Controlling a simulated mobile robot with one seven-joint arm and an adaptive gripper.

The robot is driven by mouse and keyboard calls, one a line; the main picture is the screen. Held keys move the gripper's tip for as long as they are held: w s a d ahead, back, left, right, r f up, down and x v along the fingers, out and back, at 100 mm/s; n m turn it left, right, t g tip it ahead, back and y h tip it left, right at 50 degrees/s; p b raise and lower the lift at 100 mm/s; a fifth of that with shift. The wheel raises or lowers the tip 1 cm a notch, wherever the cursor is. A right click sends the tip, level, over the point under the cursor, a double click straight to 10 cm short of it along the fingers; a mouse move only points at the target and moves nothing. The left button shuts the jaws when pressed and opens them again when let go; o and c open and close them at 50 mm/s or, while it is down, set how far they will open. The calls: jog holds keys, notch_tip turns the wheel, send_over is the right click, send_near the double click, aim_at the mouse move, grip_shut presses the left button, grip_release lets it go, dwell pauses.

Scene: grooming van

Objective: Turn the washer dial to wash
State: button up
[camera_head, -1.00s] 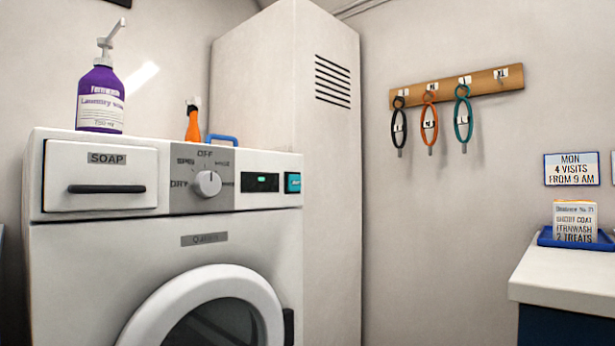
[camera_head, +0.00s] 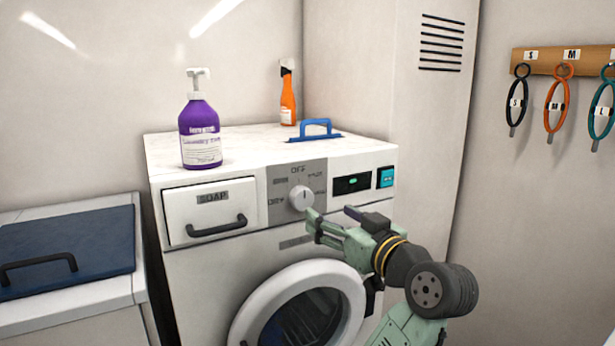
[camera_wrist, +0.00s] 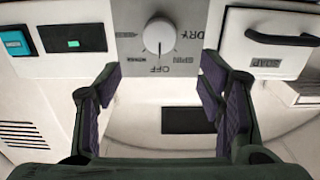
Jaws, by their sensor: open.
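The white washer dial (camera_head: 301,198) sits on a grey panel (camera_head: 285,177) on the washer front, between the soap drawer and the display. It also shows in the wrist view (camera_wrist: 158,36), upside down, with its mark appearing to point toward OFF. Labels around it include DRY, SPIN and OFF; a small blurred one beside OFF seems to be the wash label (camera_wrist: 133,62). My green gripper (camera_head: 331,216) is open and empty, just in front of the panel and slightly right of and below the dial. In the wrist view its fingers (camera_wrist: 158,82) spread either side of the dial, apart from it.
The soap drawer (camera_head: 218,212) with its dark handle is left of the dial. The display (camera_head: 352,183) and teal button (camera_head: 386,177) are right. The round door (camera_head: 300,308) is below. A purple bottle (camera_head: 200,135), orange spray bottle (camera_head: 287,103) and blue-handled tool (camera_head: 316,130) stand on top.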

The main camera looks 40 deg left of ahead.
aim_at(305, 198)
jog(key=p+x, duration=0.2)
jog(key=x, duration=0.8)
jog(key=shift+w+a+f, duration=0.1)
jog(key=shift+w+a, duration=0.05)
jog(key=shift+a, duration=0.2)
jog(key=c, duration=1.1)
